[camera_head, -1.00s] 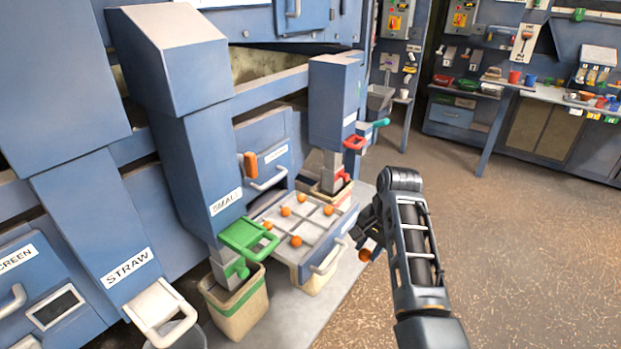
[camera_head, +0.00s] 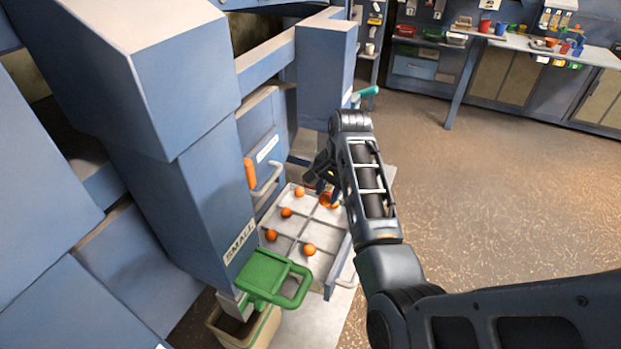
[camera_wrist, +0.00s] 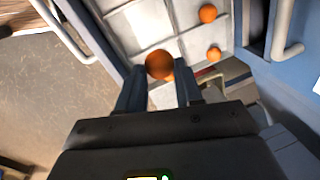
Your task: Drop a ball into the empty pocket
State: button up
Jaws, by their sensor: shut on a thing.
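My gripper (camera_head: 322,186) is shut on an orange ball (camera_head: 329,200) and holds it over the far right part of the divided tray (camera_head: 318,268). In the wrist view the held ball (camera_wrist: 160,64) sits between the two fingertips (camera_wrist: 159,90). Several other orange balls lie in the tray's pockets, one (camera_head: 308,249) on the near right side and others along the left. A pocket (camera_head: 325,228) on the right side looks bare. The gripper partly hides the tray's far right corner. I cannot tell the exact height of the held ball above the tray.
The grey-blue SMALL chute (camera_head: 205,215) with a green handle (camera_head: 272,277) stands left of the tray, above a beige bucket (camera_head: 250,330). A drawer with an orange latch (camera_head: 250,173) is behind. The floor to the right (camera_head: 500,200) is open.

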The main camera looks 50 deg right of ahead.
aim_at(327, 205)
jog(key=shift+w+f+b, duration=0.2)
jog(key=shift+f+b, duration=0.1)
notch_tip(327, 205, down, 6)
jog(key=b, duration=0.5)
jog(key=shift+r+b, duration=0.25)
jog(key=shift+b, duration=0.05)
jog(key=shift+r, duration=0.1)
jog(key=o, duration=1.1)
jog(key=shift+r, duration=0.1)
notch_tip(327, 205, up, 7)
jog(key=s, duration=0.1)
jog(key=shift+s+r, duration=0.2)
jog(key=shift+s, duration=0.1)
jog(key=shift+d, duration=0.1)
